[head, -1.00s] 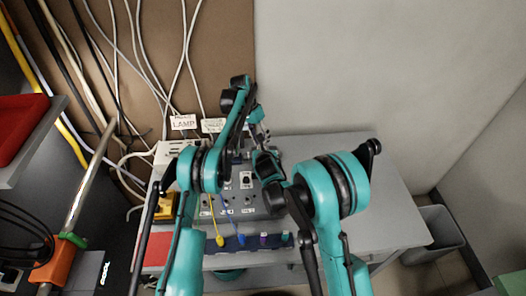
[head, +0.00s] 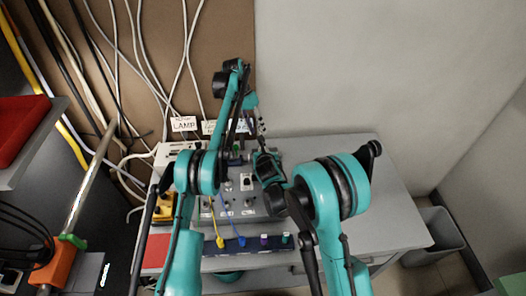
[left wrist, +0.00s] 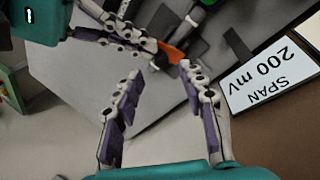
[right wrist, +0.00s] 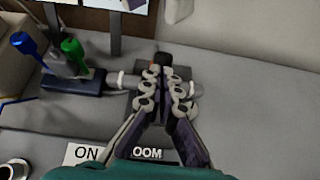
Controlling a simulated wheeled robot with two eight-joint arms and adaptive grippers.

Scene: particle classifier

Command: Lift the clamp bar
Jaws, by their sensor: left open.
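My left gripper (head: 259,124) is above the back of the bench in the head view. In the left wrist view it (left wrist: 160,80) is open and empty, with purple pads apart. My right gripper (right wrist: 166,85) is low over the grey unit in the right wrist view. Its fingertips are close together around a dark upright piece (right wrist: 172,58), by a light grey horizontal bar (right wrist: 125,80) that may be the clamp bar. I cannot tell if they grip it. The right fingers also show in the left wrist view (left wrist: 148,45), beside an orange piece (left wrist: 170,53).
A SPAN 200 mV card (left wrist: 268,75) stands close to my left gripper. A LAMP card (head: 184,124) stands at the bench's back. The bench's right side (head: 365,190) is clear. A grey bin (head: 440,230) stands beyond it.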

